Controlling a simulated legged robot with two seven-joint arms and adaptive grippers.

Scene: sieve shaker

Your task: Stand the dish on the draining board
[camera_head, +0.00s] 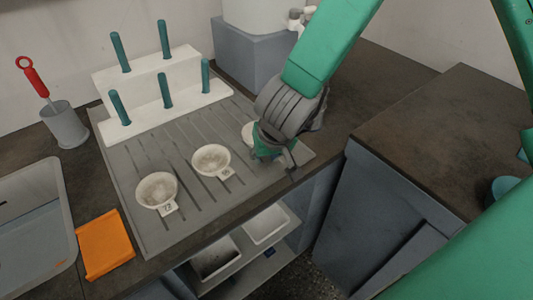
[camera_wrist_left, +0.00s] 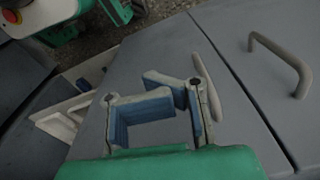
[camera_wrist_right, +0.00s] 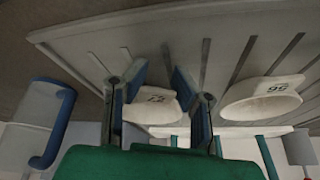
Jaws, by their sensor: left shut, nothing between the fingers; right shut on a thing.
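A small white dish (camera_head: 248,133) is at the right end of the grey draining board (camera_head: 153,233), mostly hidden by my right gripper (camera_head: 277,160) in the head view. In the right wrist view my right gripper (camera_wrist_right: 160,88) is shut on this dish (camera_wrist_right: 150,112), whose tab faces the camera. I cannot tell whether the dish is still touching the board. Two similar dishes, a middle one (camera_head: 211,160) and a left one (camera_head: 157,190), lie on the board. In the left wrist view my left gripper (camera_wrist_left: 173,88) is shut and empty, in front of grey cabinet fronts.
A white stepped rack (camera_head: 140,82) with several teal pegs stands along the board's back. A sink (camera_head: 62,215), orange cloth (camera_head: 104,245) and grey cup (camera_head: 65,128) with a red-handled tool are on the left. The brown counter (camera_head: 440,125) at right is largely clear.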

